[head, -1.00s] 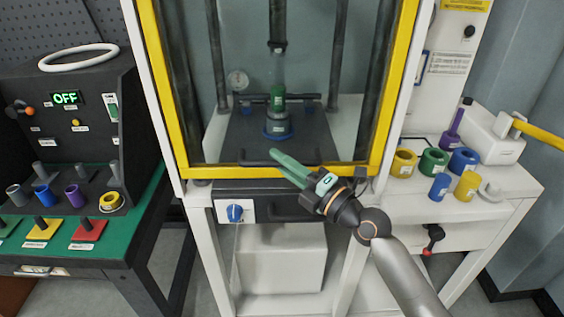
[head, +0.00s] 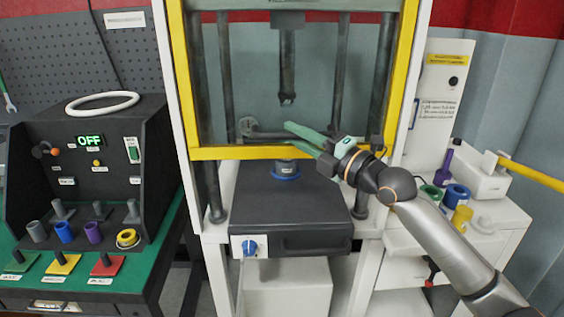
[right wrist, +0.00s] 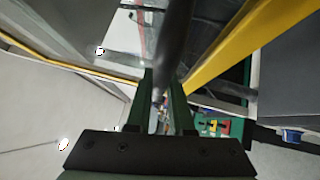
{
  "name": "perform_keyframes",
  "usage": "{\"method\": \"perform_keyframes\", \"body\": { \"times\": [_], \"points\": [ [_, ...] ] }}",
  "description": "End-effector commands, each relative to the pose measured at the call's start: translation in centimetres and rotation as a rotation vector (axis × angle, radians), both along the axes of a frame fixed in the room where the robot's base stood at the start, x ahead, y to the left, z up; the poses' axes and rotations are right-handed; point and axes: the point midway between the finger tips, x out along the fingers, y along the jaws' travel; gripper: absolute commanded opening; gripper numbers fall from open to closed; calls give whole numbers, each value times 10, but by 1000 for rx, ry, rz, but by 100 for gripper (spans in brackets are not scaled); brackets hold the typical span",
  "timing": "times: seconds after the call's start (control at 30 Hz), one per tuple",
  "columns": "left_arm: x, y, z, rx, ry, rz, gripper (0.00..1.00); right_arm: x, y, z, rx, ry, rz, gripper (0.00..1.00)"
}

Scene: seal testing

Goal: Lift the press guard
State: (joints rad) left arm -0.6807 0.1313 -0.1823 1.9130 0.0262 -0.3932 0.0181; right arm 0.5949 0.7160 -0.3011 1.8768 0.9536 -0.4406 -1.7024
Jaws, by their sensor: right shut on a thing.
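The press guard (head: 220,153) is a clear panel in a yellow frame on the front of the press. Its lower bar hangs above the dark press base (head: 290,200), leaving an open gap. My right gripper (head: 312,138), with green fingers, is at the guard's lower edge. It is shut on the guard's handle, a dark bar (right wrist: 172,50) running between the fingers (right wrist: 162,98) in the right wrist view. A blue-ringed fixture (head: 286,170) shows below the bar. My left gripper is not in view.
A black control console (head: 95,180) reading OFF stands at left, with a white ring (head: 102,104) on top and coloured cylinders in front. On the right shelf (head: 490,240) are coloured rings and a white device with a yellow lever (head: 532,175). A blue knob (head: 249,247) is on the press front.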

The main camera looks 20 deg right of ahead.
Motion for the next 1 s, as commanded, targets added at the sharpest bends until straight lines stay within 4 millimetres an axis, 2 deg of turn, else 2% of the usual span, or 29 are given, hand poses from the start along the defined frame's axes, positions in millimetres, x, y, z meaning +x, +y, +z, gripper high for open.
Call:
{"method": "perform_keyframes", "body": {
  "times": [0.03, 0.1, 0.4, 0.6, 0.97, 1.0],
  "points": [
    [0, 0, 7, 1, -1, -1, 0, 0, -3, 16, -3, -6, 1, 0],
    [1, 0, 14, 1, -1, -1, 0, 0, -5, 28, -2, -5, 1, 0],
    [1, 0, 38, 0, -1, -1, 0, 0, -6, 67, 1, -2, 4, 0],
    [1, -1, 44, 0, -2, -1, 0, 0, -6, 77, 1, -1, 4, 0],
    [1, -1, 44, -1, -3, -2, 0, 0, -6, 76, 1, 0, 3, 0],
    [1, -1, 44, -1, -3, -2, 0, 0, -6, 76, 1, 0, 3, 22]
  ]
}}
